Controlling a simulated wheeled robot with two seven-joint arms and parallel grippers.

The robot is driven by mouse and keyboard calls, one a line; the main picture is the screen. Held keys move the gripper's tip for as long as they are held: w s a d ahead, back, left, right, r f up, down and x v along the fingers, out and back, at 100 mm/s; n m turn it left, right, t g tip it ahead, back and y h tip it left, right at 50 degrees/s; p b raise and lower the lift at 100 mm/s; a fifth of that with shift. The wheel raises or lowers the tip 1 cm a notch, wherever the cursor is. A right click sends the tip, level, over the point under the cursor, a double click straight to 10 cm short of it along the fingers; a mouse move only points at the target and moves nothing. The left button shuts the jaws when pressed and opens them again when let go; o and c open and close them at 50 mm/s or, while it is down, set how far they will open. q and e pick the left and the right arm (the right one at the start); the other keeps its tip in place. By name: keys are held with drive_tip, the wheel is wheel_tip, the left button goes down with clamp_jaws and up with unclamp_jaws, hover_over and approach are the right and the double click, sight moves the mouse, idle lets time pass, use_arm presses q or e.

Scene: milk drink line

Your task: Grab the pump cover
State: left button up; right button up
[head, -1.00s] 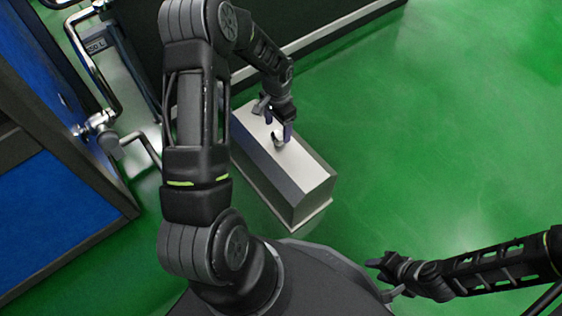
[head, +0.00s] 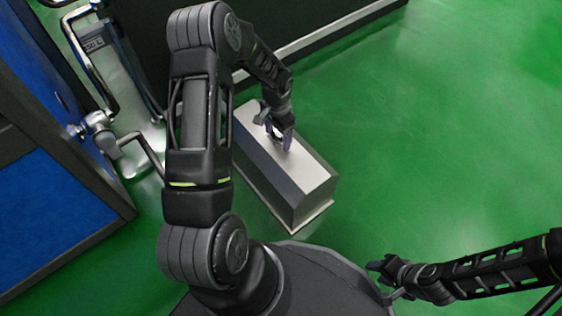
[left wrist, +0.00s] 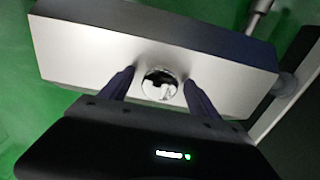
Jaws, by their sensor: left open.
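The pump cover (head: 285,185) is a silver metal box on the green floor, longer than wide. In the left wrist view the pump cover (left wrist: 95,55) shows a round shiny knob (left wrist: 160,84) on its top. My left gripper (head: 281,137) is over the cover's top. In the left wrist view my left gripper (left wrist: 158,78) is open, with one finger on each side of the knob. I cannot tell whether the fingers touch it. My right gripper (head: 381,265) is low at the right, away from the cover; its fingers are too small to read.
A blue and dark cabinet (head: 50,190) stands at the left. Metal pipes and a valve (head: 97,124) are beside it. A dark panel with a pale lower edge (head: 330,38) runs behind the cover. Green floor (head: 430,150) to the right is clear.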

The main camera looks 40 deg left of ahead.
use_arm(q)
drive_tip(key=shift+c, duration=0.2)
clamp_jaws()
idle(0.6)
drive_tip(key=shift+w, duration=0.1)
